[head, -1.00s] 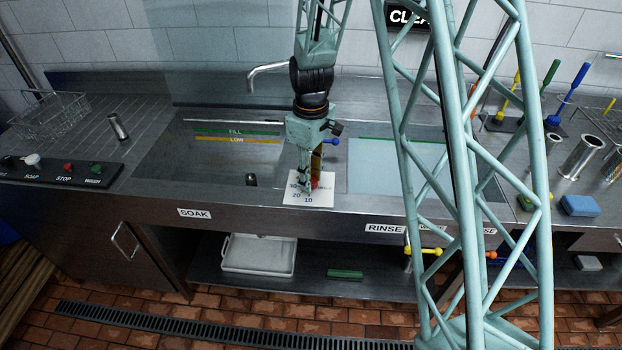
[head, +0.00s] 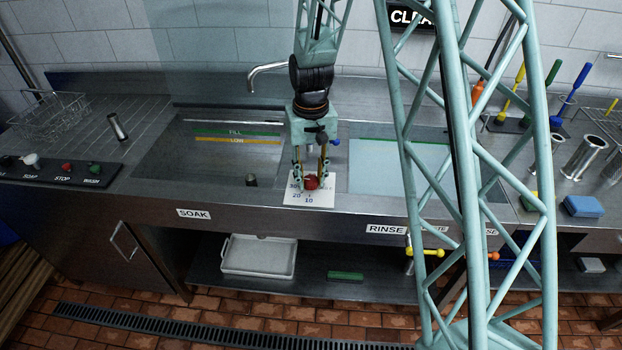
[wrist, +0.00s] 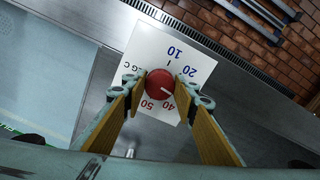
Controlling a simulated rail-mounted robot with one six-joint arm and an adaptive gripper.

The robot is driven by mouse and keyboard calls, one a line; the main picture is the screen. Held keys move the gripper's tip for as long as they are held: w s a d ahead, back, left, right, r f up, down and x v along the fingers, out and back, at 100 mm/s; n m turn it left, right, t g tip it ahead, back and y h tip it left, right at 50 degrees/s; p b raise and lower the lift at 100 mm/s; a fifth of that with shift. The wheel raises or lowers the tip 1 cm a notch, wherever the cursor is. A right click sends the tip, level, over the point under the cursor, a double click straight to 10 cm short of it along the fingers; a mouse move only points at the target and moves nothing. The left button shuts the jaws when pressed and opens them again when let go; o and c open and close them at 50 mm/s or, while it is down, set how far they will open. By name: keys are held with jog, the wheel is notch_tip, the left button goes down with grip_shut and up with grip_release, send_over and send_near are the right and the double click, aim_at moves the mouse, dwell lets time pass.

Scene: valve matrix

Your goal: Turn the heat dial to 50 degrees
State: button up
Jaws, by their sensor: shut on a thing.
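The heat dial is a red round knob (head: 312,182) on a white plate (head: 322,200) printed with blue low numbers and red high numbers, between the two basins. In the wrist view the red knob (wrist: 160,84) has a pale pointer line directed toward the red 40, with 50 further round. My gripper (head: 311,180) points down over the plate. Its two fingers, also in the wrist view (wrist: 160,90), are shut on the knob, one on either side. Part of the plate's lettering is covered by a finger.
The soak basin (head: 205,165) lies left of the plate and the rinse basin (head: 400,170) right of it. A faucet (head: 265,72) stands behind. A button panel (head: 65,172) is at far left. Blue sponge (head: 582,206) and steel cylinders (head: 585,157) are at right.

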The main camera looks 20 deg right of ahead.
aim_at(310, 180)
jog(key=m, duration=0.4)
jog(key=shift+m, duration=0.3)
jog(key=m, duration=0.3)
jog(key=shift+w+a+m+b, duration=0.1)
jog(key=shift+m+b, duration=0.2)
jog(key=shift+m, duration=0.1)
jog(key=m, duration=0.3)
jog(key=shift+m, duration=2.2)
jog(key=o, duration=0.8)
jog(key=shift+o, duration=0.2)
jog(key=shift+r, duration=0.2)
notch_tip(310, 180, up, 12)
jog(key=shift+f, duration=0.15)
